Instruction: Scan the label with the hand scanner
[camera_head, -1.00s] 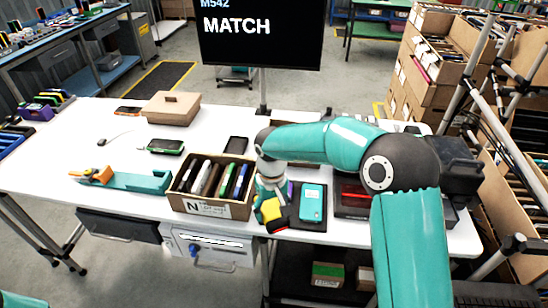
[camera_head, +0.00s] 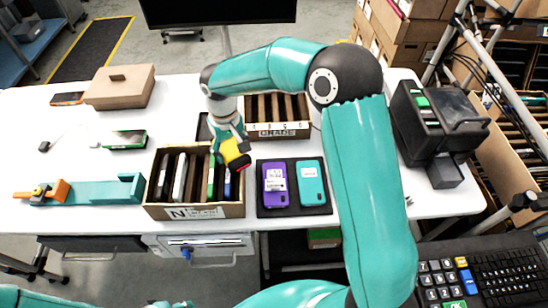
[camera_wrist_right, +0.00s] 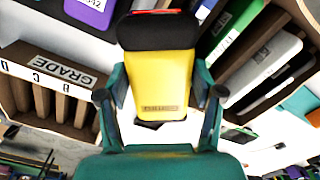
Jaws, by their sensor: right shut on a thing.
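My right gripper (camera_wrist_right: 160,100) is shut on a yellow and black hand scanner (camera_wrist_right: 160,70). In the head view the hand scanner (camera_head: 235,153) is held above the right end of an open carton (camera_head: 205,211) marked N. A purple handheld device (camera_head: 275,187) with a white label (camera_head: 275,174) lies on a black mat (camera_head: 294,209), to the right of the scanner and apart from it. A teal device (camera_head: 311,184) lies beside it. The purple device (camera_wrist_right: 92,10) is cut off at the top of the wrist view.
A carton marked GRADE (camera_head: 284,131) stands behind the mat. A black machine (camera_head: 425,125) stands on the table's right, past my right arm. A teal stand with an orange part (camera_head: 100,192) and a lidded brown box (camera_head: 118,92) are at the left.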

